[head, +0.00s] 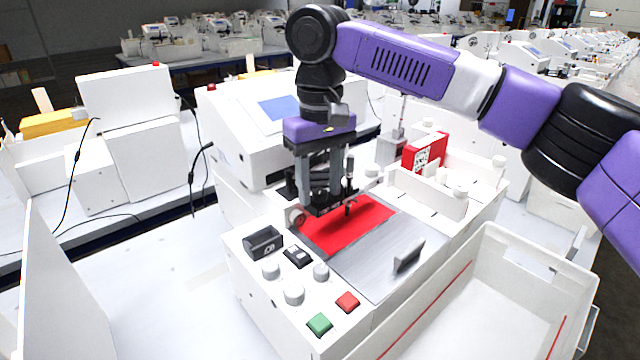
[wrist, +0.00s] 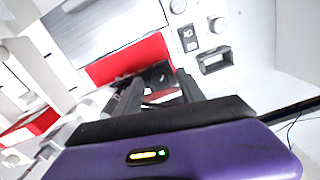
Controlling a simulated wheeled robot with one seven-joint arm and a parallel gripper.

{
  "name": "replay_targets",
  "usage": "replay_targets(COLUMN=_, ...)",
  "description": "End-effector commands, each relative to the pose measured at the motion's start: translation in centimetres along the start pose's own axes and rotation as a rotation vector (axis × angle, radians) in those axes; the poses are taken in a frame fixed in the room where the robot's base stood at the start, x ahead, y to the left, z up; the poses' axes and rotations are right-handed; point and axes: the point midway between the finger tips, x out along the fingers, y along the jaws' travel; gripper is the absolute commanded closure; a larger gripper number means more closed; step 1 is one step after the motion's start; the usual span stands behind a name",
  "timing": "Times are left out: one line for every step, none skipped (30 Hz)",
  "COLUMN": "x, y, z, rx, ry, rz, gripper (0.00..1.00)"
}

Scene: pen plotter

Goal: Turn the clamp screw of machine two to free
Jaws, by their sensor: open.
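The plotter (head: 262,262) in front of me has a red sheet (head: 372,222) on its grey metal bed (head: 385,270). My gripper (head: 322,198) points down over the far left part of the sheet, its fingers apart around or just above a black carriage (head: 322,210). In the wrist view the open fingers (wrist: 157,92) straddle the dark carriage (wrist: 158,74) over the red sheet (wrist: 120,62). A dark upright pen-like part (head: 350,172) stands just right of the fingers. The clamp screw cannot be picked out clearly; the fingers partly hide the carriage, and contact cannot be told.
Green (head: 320,324) and red (head: 347,302) buttons, grey knobs and a black holder (head: 263,243) sit on the plotter's front. A white bin (head: 490,300) stands at right. A red box (head: 425,152) is behind the bed. A white screen housing (head: 250,130) rises close behind my gripper.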

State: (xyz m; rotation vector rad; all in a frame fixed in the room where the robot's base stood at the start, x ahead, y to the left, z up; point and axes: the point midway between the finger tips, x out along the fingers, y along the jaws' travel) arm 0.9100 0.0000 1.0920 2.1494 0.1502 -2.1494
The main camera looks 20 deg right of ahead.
Motion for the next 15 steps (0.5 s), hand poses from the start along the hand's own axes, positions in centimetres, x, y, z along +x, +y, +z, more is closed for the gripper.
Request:
replay_targets(x=0.00, y=0.00, z=0.00, rx=0.000, ry=0.000, rz=0.000, gripper=0.53)
replay_targets(x=-0.01, y=0.00, z=0.00, rx=0.000, ry=0.000, rz=0.000, gripper=0.53)
replay_targets(x=-0.01, y=0.00, z=0.00, rx=0.000, ry=0.000, rz=0.000, gripper=0.53)
replay_targets(x=-0.02, y=0.00, z=0.00, rx=0.000, ry=0.000, rz=0.000, gripper=0.55)
replay_targets(x=-0.02, y=-0.01, z=0.00, rx=0.000, ry=0.000, rz=0.000, gripper=0.61)
replay_targets(x=-0.03, y=-0.01, z=0.00, rx=0.000, ry=0.000, rz=0.000, gripper=0.69)
replay_targets(x=-0.03, y=-0.01, z=0.00, rx=0.000, ry=0.000, rz=0.000, gripper=0.75)
replay_targets(x=-0.03, y=-0.01, z=0.00, rx=0.000, ry=0.000, rz=0.000, gripper=0.81)
replay_targets(x=-0.04, y=-0.01, z=0.00, rx=0.000, ry=0.000, rz=0.000, gripper=0.89)
replay_targets(x=-0.04, y=-0.01, z=0.00, rx=0.000, ry=0.000, rz=0.000, gripper=0.94)
replay_targets(x=-0.05, y=-0.01, z=0.00, rx=0.000, ry=0.000, rz=0.000, gripper=1.00)
replay_targets(x=-0.05, y=-0.01, z=0.00, rx=0.000, ry=0.000, rz=0.000, gripper=1.00)
replay_targets(x=-0.05, y=-0.01, z=0.00, rx=0.000, ry=0.000, rz=0.000, gripper=1.00)
replay_targets(x=-0.05, y=-0.01, z=0.00, rx=-0.001, ry=0.000, rz=0.000, gripper=1.00)
replay_targets(x=-0.07, y=-0.02, z=0.00, rx=-0.001, ry=0.000, rz=0.000, gripper=1.00)
